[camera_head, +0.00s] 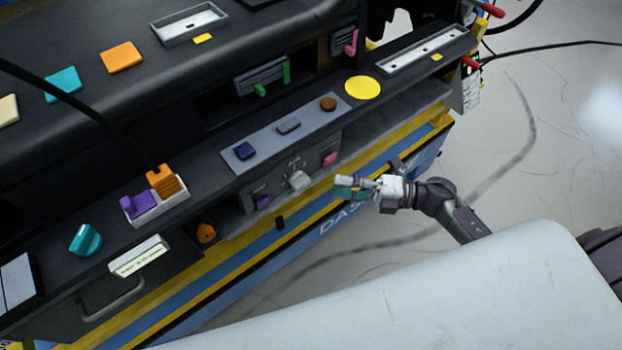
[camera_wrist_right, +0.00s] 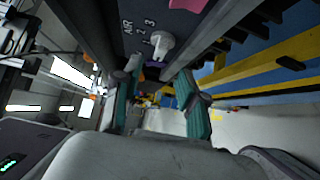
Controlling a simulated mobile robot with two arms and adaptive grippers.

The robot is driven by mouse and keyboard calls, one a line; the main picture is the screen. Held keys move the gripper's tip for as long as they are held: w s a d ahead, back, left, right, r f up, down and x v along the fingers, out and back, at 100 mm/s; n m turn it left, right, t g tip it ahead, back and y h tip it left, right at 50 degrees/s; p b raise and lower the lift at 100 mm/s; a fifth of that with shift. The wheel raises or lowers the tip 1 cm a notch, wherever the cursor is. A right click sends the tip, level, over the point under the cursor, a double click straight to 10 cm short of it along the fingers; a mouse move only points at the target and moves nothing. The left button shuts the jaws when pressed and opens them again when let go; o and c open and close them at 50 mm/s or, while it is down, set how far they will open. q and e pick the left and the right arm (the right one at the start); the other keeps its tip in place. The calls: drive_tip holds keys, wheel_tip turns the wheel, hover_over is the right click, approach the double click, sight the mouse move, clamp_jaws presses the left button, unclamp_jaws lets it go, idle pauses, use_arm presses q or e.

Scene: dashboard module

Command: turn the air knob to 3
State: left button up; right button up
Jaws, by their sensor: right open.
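The air knob (camera_head: 299,180) is a white-grey knob on the dark front panel (camera_head: 278,193) of the dashboard module. In the right wrist view the knob (camera_wrist_right: 158,45) stands beside the printed word AIR and the numbers 1, 2 and 3. I cannot tell which number it points to. My right gripper (camera_head: 348,187) is open and empty, to the right of the knob in the head view and apart from it. In the right wrist view its teal fingers (camera_wrist_right: 160,70) lie either side, with the knob ahead between and just beyond the tips. My left gripper is not in view.
A pink control (camera_head: 330,158) and a purple control (camera_head: 262,202) flank the knob on the same panel. A grey ledge with small coloured blocks (camera_head: 288,125) lies above. The yellow-and-blue base (camera_head: 320,216) runs below. Open floor (camera_head: 530,150) lies to the right.

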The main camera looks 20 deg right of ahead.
sight(307, 184)
drive_tip(key=p+x, duration=0.1)
drive_tip(key=x, duration=0.5)
drive_tip(key=shift+w+a, duration=0.35)
drive_tip(key=shift+a, duration=0.3)
drive_tip(key=shift+c, duration=0.6)
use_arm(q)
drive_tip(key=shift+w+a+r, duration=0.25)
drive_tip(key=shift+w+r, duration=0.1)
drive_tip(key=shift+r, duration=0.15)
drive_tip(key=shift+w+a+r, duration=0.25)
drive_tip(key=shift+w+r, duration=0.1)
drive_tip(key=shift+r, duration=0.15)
use_arm(e)
drive_tip(key=shift+f, duration=0.1)
clamp_jaws()
